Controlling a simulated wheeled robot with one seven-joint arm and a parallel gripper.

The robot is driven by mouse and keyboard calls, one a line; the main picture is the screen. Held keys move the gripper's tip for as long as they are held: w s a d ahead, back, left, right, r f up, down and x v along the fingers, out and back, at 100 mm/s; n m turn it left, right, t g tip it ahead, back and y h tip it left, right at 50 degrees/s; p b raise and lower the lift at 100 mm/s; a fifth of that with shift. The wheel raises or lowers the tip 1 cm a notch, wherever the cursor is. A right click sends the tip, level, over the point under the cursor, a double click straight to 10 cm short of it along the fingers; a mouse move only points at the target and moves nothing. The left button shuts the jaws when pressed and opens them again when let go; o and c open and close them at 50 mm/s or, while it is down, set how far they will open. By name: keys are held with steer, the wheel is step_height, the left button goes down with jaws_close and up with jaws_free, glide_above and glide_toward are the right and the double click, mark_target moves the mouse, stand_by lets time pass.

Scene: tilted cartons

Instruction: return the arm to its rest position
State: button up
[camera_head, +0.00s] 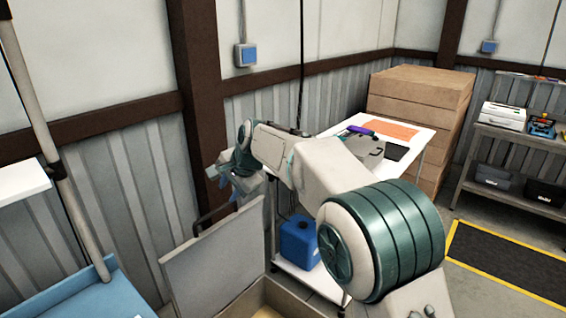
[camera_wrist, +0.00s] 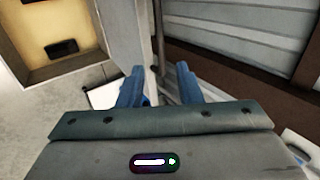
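My arm stretches from the lower right of the head view toward the wall at centre left. My gripper (camera_head: 240,190) is at its far end, small and partly hidden behind my wrist, above and behind a raised grey panel.
An open carton (camera_head: 282,296) with a raised grey panel (camera_head: 212,262) stands below my arm. The wrist view shows a dark item (camera_wrist: 62,48) inside a carton. A white cart (camera_head: 424,138), a blue canister (camera_head: 299,243), stacked boxes (camera_head: 420,92) and a shelf (camera_head: 520,142) stand rightward.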

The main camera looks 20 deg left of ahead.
steer(key=s+d+r+n+t+h+b, duration=0.1)
steer(key=s+d+r+h, duration=0.1)
steer(key=d, duration=1.3)
steer(key=s+d+r+n+t+h, duration=0.1)
steer(key=s+d, duration=0.1)
steer(key=d, duration=1.4)
steer(key=s+d+f+h, duration=0.1)
steer(key=s+d+f, duration=0.2)
steer(key=s+d, duration=0.3)
steer(key=s+d+f+n+h, duration=0.1)
steer(key=s+d+f, duration=0.1)
steer(key=s+d, duration=0.4)
steer(key=s+d+f+n+h+b, duration=0.1)
steer(key=s+d+f, duration=0.2)
steer(key=s+d, duration=0.4)
steer(key=shift+d+f+g, duration=0.3)
steer(key=shift+d, duration=0.15)
